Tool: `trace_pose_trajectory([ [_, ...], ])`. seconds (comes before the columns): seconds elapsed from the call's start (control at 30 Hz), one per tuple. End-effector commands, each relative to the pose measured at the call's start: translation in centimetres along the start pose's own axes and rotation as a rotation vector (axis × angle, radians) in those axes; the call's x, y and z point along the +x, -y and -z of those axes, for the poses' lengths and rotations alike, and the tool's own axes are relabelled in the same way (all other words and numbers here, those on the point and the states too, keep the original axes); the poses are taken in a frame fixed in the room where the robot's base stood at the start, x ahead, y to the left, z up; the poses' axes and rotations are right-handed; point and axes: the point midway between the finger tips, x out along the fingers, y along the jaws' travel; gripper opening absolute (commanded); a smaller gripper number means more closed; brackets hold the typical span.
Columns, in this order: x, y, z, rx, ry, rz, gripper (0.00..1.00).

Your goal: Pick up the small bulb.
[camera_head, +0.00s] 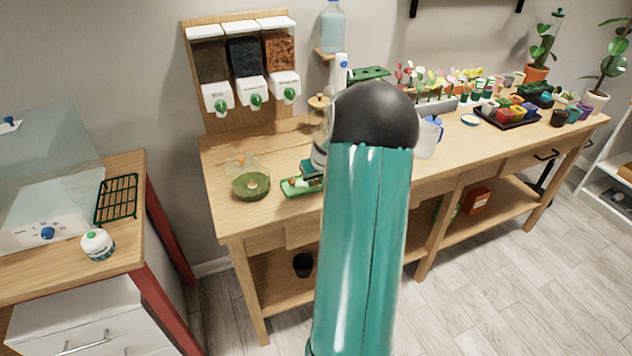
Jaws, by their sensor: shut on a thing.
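My gripper (312,169) is partly in view at the left edge of my arm, low over a small green tray (291,189) on the wooden bench. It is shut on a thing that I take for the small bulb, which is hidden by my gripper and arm. The tray holds small pale items, too small to make out. Left of it stands a round, clear-sided dish with a green, moss-like filling (243,192) and a small beige thing (253,183) on top.
My arm hides the bench's middle. Behind the tray, a wall dispenser (246,75) has three bins with green knobs. Colored pots in a black tray (510,116) stand at right. A side table at left holds a green rack (117,199) and a white round container (98,244).

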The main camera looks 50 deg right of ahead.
Motion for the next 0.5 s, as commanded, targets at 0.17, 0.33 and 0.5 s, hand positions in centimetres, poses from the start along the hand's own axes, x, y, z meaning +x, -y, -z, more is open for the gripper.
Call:
trace_pose_trajectory([
  [0.17, -2.2, 0.0, 1.1, -0.001, -0.005, -0.003, 0.0],
  [0.33, -6.2, 0.0, 0.0, 0.001, -0.005, -0.005, 0.0],
  [0.5, -10.9, 0.1, -1.9, 0.003, -0.003, -0.005, 0.0],
])
